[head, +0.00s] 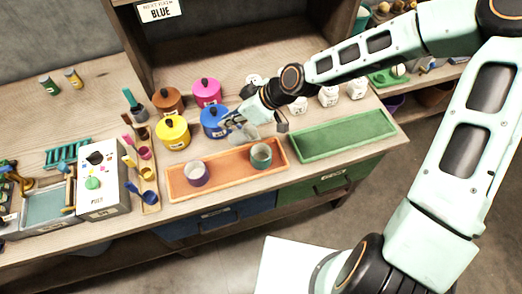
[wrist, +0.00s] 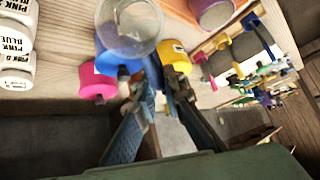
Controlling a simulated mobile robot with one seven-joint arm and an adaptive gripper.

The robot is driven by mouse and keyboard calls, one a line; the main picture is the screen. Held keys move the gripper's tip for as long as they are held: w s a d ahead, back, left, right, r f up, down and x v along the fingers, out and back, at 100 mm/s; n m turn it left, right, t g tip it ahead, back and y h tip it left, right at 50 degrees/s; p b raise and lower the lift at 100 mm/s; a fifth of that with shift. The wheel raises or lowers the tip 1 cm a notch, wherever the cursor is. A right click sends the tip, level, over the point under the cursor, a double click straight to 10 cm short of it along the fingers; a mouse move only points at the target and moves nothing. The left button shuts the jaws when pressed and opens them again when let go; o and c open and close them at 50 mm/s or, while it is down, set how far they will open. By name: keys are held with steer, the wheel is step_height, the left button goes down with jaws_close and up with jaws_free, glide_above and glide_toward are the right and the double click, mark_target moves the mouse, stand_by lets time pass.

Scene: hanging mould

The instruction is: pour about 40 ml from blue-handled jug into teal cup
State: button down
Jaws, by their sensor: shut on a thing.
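My gripper (head: 230,122) is shut on the blue-handled jug, a clear vessel (head: 248,131) held above the back edge of the orange tray. In the wrist view the jug's round clear body (wrist: 128,30) shows beyond my gripper (wrist: 152,78); its handle is mostly hidden by the fingers. Its contents are hard to tell. The teal cup (head: 261,157) stands upright in the right part of the orange tray (head: 228,178), to the front right of the jug and apart from it. I cannot make out the cup's contents.
A purple cup (head: 196,174) stands at the tray's left. Blue (head: 213,122), yellow (head: 173,133), pink (head: 206,92) and brown (head: 167,101) lidded pots stand close behind. White labelled jars (head: 328,96) and a green tray (head: 340,137) are to the right.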

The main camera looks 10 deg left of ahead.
steer(key=shift+a+f+h, duration=0.25)
steer(key=shift+f+h, duration=0.05)
steer(key=shift+h, duration=0.1)
steer(key=shift+a+h+b, duration=0.6)
steer(key=shift+a+h, duration=0.1)
steer(key=shift+a, duration=0.05)
steer(key=shift+a+f+b, duration=0.15)
steer(key=shift+f+b, duration=0.05)
steer(key=shift+b, duration=0.1)
steer(key=shift+w+a+f+m+g+h+b, duration=0.15)
steer(key=shift+a+f+h+b, duration=0.4)
steer(key=shift+f+h+b, duration=0.65)
steer(key=shift+a+f+m+g+h+b, duration=0.15)
steer(key=shift+a+f+h+b, duration=0.55)
steer(key=shift+f+b, duration=0.9)
steer(key=shift+w+a+f+g+h+b, duration=0.15)
steer(key=shift+a+f+h+b, duration=0.3)
steer(key=shift+f+h+b, duration=0.95)
steer(key=shift+f+p, duration=0.4)
steer(key=shift+r, duration=0.1)
